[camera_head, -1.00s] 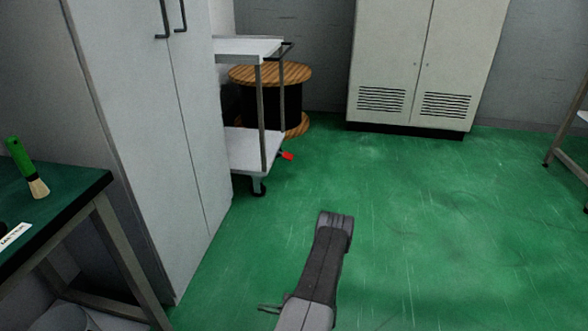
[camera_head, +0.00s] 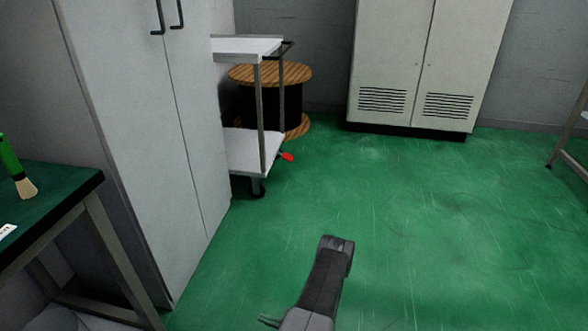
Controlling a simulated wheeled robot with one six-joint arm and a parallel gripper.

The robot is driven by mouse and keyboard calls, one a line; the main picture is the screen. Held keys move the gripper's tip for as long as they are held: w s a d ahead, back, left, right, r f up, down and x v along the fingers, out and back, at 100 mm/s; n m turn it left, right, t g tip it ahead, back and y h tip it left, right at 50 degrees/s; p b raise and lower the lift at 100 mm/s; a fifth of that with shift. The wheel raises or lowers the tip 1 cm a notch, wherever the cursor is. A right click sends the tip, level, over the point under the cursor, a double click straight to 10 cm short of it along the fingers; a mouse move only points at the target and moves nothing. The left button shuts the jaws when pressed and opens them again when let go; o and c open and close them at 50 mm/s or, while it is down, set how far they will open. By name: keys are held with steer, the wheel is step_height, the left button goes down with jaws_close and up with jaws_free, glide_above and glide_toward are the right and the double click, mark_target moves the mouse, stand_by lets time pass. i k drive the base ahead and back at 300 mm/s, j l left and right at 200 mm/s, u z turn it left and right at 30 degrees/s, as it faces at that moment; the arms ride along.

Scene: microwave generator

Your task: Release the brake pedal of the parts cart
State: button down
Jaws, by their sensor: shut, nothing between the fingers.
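The parts cart (camera_head: 251,153) stands partly hidden behind the tall grey cabinet, with a white upper shelf, a white lower shelf and dark posts. A small red pedal (camera_head: 287,157) sticks out low at the cart's right side, just above the green floor. Its exact tilt is too small to tell. A dark caster (camera_head: 257,188) shows under the near corner. My arm reaches up from the bottom edge. Only the thin fingertips of my gripper (camera_head: 268,320) show, low beside the arm, close together and far from the pedal.
The tall grey cabinet (camera_head: 150,130) borders the cart on the left. A workbench (camera_head: 60,215) with a green-handled brush (camera_head: 17,170) is at near left. A wooden cable reel (camera_head: 272,74) stands behind the cart. A vented cabinet (camera_head: 420,70) is at the back. The middle floor is clear.

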mark_target(288, 157)
steer(key=i+l, duration=0.25)
steer(key=i, duration=0.25)
steer(key=i+l, duration=0.25)
steer(key=i, duration=0.3)
steer(key=i+l+u, duration=0.1)
steer(key=i+l, duration=0.15)
steer(key=i, duration=0.25)
steer(key=i+l, duration=0.3)
steer(key=i, duration=0.2)
steer(key=i+l, duration=0.3)
steer(key=i, duration=0.25)
steer(key=i+l+u, duration=0.1)
steer(key=i+l, duration=0.15)
steer(key=i, duration=0.25)
